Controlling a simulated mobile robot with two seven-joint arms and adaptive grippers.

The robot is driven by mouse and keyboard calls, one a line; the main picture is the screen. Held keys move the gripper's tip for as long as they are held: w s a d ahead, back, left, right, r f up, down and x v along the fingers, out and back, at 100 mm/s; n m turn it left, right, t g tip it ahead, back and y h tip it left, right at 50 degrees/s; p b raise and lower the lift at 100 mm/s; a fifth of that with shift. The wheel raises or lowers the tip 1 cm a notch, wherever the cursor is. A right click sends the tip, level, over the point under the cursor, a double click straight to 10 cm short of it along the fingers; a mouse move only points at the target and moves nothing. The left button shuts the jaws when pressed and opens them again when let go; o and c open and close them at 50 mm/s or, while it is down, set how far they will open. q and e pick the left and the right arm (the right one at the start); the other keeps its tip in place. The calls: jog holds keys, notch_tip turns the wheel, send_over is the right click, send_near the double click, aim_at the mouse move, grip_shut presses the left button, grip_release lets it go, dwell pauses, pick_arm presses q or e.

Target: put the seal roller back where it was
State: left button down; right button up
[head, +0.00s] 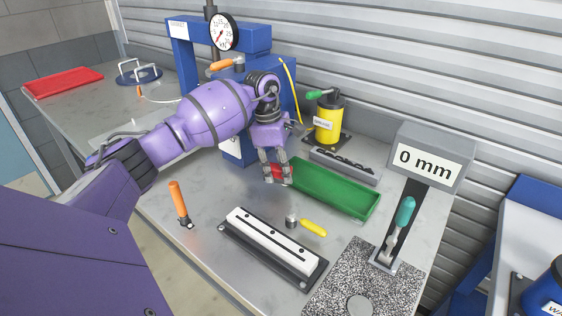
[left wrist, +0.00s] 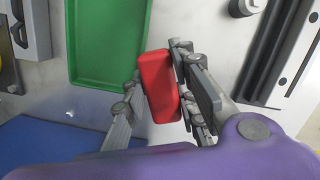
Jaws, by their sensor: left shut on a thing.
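My left gripper (head: 275,170) is shut on a red block (head: 278,173), just left of the green tray's near end. My right gripper is not in view.
The green tray (head: 335,188) looks empty. An orange-handled tool (head: 178,200) stands at the front left. A yellow cylinder (head: 328,120), a blue press with a dial (head: 222,32) and a grey gauge reading 0 mm (head: 425,160) flank the work area. A speckled plate (head: 340,285) lies at the front.

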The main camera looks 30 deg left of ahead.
aim_at(280, 178)
pick_arm(q)
jog(key=shift+f, duration=0.7)
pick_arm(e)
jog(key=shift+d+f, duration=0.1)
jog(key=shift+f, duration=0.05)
pick_arm(q)
jog(key=shift+f+b, duration=0.4)
jog(key=shift+f, duration=0.3)
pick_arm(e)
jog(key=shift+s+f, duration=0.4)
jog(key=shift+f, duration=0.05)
pick_arm(q)
jog(key=shift+s+f, duration=0.1)
jog(key=shift+f, duration=0.1)
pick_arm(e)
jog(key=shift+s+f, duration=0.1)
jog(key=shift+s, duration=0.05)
